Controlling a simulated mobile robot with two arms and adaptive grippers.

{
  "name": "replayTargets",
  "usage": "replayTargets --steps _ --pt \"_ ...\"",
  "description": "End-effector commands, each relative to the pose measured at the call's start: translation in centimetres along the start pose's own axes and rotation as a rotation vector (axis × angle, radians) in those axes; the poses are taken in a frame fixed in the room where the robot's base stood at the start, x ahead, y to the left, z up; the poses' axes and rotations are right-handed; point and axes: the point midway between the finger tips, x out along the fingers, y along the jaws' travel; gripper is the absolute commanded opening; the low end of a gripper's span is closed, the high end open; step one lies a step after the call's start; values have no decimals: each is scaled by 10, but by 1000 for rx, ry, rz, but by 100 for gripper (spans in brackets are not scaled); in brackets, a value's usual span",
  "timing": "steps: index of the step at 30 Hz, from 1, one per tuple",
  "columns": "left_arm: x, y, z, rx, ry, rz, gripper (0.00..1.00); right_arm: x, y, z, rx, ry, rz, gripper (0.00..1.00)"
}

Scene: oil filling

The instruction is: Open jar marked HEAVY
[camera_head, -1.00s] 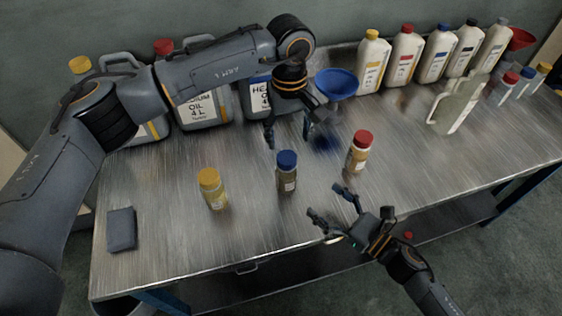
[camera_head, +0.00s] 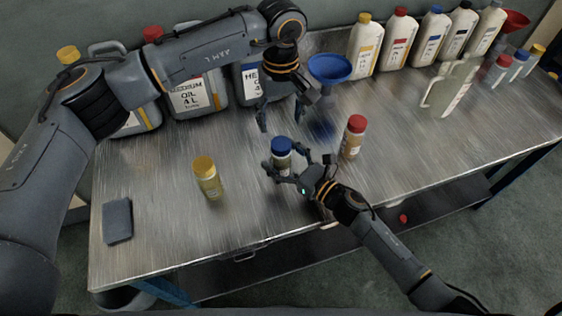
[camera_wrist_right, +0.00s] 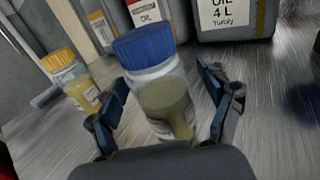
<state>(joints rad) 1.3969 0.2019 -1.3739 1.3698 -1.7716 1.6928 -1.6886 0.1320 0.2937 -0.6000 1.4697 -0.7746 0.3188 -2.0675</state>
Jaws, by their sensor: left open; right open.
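A small jar with a blue lid (camera_head: 281,147) stands upright on the metal table. It also shows close up in the right wrist view (camera_wrist_right: 150,75), where its label is not readable. My right gripper (camera_head: 286,168) is open, with its fingers on either side of the jar; I cannot tell if they touch it. My left gripper (camera_head: 281,119) is open and empty above the table, just behind the blue-lidded jar. A yellow-lidded jar (camera_head: 208,178) stands to the left, and a red-lidded jar (camera_head: 353,138) to the right.
A large grey can labelled HE... (camera_head: 250,82) stands behind my left gripper, partly hidden. A blue funnel (camera_head: 330,68) is beside it. White bottles (camera_head: 398,40) line the back right, near a clear jug (camera_head: 452,90). A dark cloth (camera_head: 117,221) lies front left.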

Motion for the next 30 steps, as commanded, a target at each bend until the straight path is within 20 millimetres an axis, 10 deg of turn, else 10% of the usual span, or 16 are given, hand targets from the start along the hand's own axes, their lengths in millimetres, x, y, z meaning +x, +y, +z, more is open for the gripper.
replayTargets --steps 9,21,30 --pt "0 0 0 0 0 0 65 2 0 0 0 1 0 78" --pt "0 0 0 0 0 0 65 2 0 0 0 1 0 0" --pt "0 0 0 213 0 0 65 2 0 0 0 1 0 0"
